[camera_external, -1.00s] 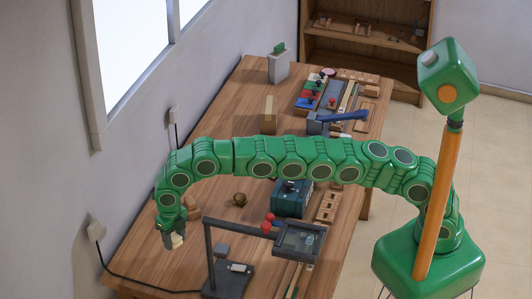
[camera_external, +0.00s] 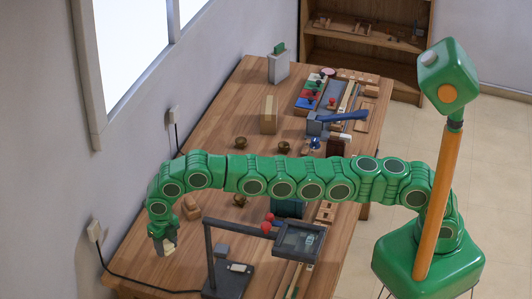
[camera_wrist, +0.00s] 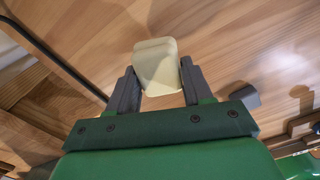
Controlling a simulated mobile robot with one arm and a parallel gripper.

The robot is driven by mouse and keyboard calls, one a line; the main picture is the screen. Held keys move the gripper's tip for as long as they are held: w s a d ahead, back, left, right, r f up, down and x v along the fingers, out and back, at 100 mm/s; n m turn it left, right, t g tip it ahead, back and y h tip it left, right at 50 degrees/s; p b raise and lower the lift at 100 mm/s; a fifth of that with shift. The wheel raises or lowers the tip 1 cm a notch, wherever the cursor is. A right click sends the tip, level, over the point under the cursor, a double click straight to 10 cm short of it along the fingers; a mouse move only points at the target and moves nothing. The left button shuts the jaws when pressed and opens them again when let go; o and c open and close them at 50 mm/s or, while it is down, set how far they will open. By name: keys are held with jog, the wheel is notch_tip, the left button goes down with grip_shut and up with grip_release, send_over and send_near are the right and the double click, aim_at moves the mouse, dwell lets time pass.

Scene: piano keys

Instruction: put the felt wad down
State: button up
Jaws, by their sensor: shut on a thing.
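The felt wad (camera_wrist: 157,64) is a cream-coloured, rounded block in the wrist view. My gripper (camera_wrist: 158,85) is shut on it, with one grey finger on each side. In the external view, my gripper (camera_external: 164,248) hangs low over the left front part of the wooden table (camera_external: 150,275), and only a pale bit of the wad shows there. The wad appears held above the table top; the exact gap is hard to tell.
A black cable (camera_external: 130,284) runs along the table's left front. Bare table lies between gripper and stand.

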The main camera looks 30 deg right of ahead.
aim_at(166, 244)
jog(key=shift+w+f, duration=0.1)
jog(key=shift+f, duration=1.5)
jog(key=shift+f, duration=0.15)
jog(key=o, duration=1.1)
notch_tip(166, 244, up, 6)
jog(key=shift+a+r, duration=0.1)
jog(key=shift+a, duration=0.05)
jog(key=shift+r, duration=0.7)
jog(key=shift+r, duration=0.1)
